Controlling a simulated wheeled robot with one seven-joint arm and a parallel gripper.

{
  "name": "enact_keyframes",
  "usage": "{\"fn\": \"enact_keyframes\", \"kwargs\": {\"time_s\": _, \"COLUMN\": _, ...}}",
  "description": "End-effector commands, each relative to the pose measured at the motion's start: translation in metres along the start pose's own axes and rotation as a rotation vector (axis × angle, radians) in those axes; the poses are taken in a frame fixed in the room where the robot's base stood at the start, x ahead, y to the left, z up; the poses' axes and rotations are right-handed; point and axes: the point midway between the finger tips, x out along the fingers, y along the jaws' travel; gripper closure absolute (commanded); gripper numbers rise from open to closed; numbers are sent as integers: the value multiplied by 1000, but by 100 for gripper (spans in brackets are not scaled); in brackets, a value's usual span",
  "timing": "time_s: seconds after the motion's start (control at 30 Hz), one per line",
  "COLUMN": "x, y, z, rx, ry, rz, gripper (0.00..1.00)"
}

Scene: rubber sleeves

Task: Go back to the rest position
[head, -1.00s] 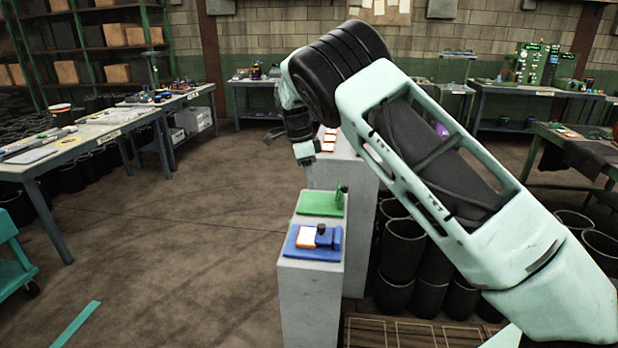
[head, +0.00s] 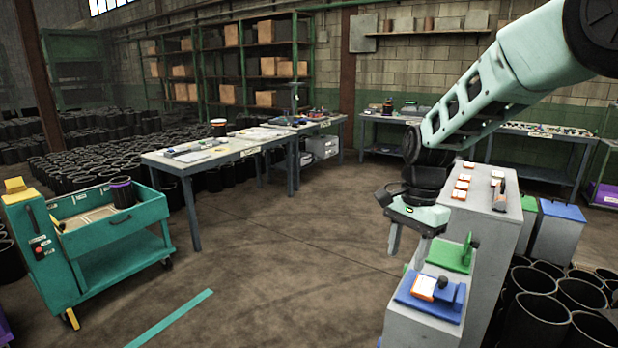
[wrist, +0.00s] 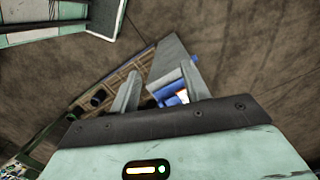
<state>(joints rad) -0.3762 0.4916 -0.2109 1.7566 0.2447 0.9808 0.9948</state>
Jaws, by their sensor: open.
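My gripper (head: 408,243) hangs from my pale green arm in the head view, pointing down beside the left edge of a grey pedestal. Its two fingers are apart with nothing between them. The wrist view also shows the spread fingers of my gripper (wrist: 160,90), with floor and the edge of a pedestal beyond them. No object is held.
The grey pedestal carries a blue fixture (head: 430,300) and a green plate (head: 450,256). A taller grey pedestal (head: 510,225) stands behind. Black sleeves (head: 540,320) stand at lower right. A teal cart (head: 110,285) and a long table (head: 165,160) are left.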

Motion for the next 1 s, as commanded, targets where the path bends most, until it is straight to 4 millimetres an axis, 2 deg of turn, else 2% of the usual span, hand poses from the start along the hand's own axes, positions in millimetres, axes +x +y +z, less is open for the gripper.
{"fn": "enact_keyframes", "kwargs": {"time_s": 0.03, "x": 0, "y": 15, "z": 36, "rx": -159, "ry": -20, "rz": -13, "gripper": 54}}
{"fn": "enact_keyframes", "kwargs": {"time_s": 0.1, "x": 1, "y": 39, "z": 81, "rx": -403, "ry": -30, "rz": -26, "gripper": 54}}
{"fn": "enact_keyframes", "kwargs": {"time_s": 0.17, "x": 4, "y": 63, "z": 118, "rx": -616, "ry": -30, "rz": -34, "gripper": 54}}
{"fn": "enact_keyframes", "kwargs": {"time_s": 0.2, "x": 6, "y": 81, "z": 139, "rx": -757, "ry": -22, "rz": -37, "gripper": 54}}
{"fn": "enact_keyframes", "kwargs": {"time_s": 0.33, "x": 19, "y": 141, "z": 189, "rx": -1171, "ry": 20, "rz": -27, "gripper": 54}}
{"fn": "enact_keyframes", "kwargs": {"time_s": 0.4, "x": 26, "y": 168, "z": 204, "rx": -1345, "ry": 47, "rz": -13, "gripper": 54}}
{"fn": "enact_keyframes", "kwargs": {"time_s": 0.5, "x": 35, "y": 196, "z": 214, "rx": -1519, "ry": 76, "rz": 10, "gripper": 54}}
{"fn": "enact_keyframes", "kwargs": {"time_s": 0.6, "x": 39, "y": 210, "z": 218, "rx": -1609, "ry": 93, "rz": 24, "gripper": 54}}
{"fn": "enact_keyframes", "kwargs": {"time_s": 0.8, "x": 40, "y": 214, "z": 218, "rx": -1635, "ry": 96, "rz": 29, "gripper": 54}}
{"fn": "enact_keyframes", "kwargs": {"time_s": 0.83, "x": 40, "y": 214, "z": 218, "rx": -1635, "ry": 96, "rz": 29, "gripper": 56}}
{"fn": "enact_keyframes", "kwargs": {"time_s": 0.87, "x": 40, "y": 213, "z": 218, "rx": -1634, "ry": 96, "rz": 29, "gripper": 64}}
{"fn": "enact_keyframes", "kwargs": {"time_s": 1.0, "x": 40, "y": 213, "z": 218, "rx": -1633, "ry": 95, "rz": 28, "gripper": 64}}
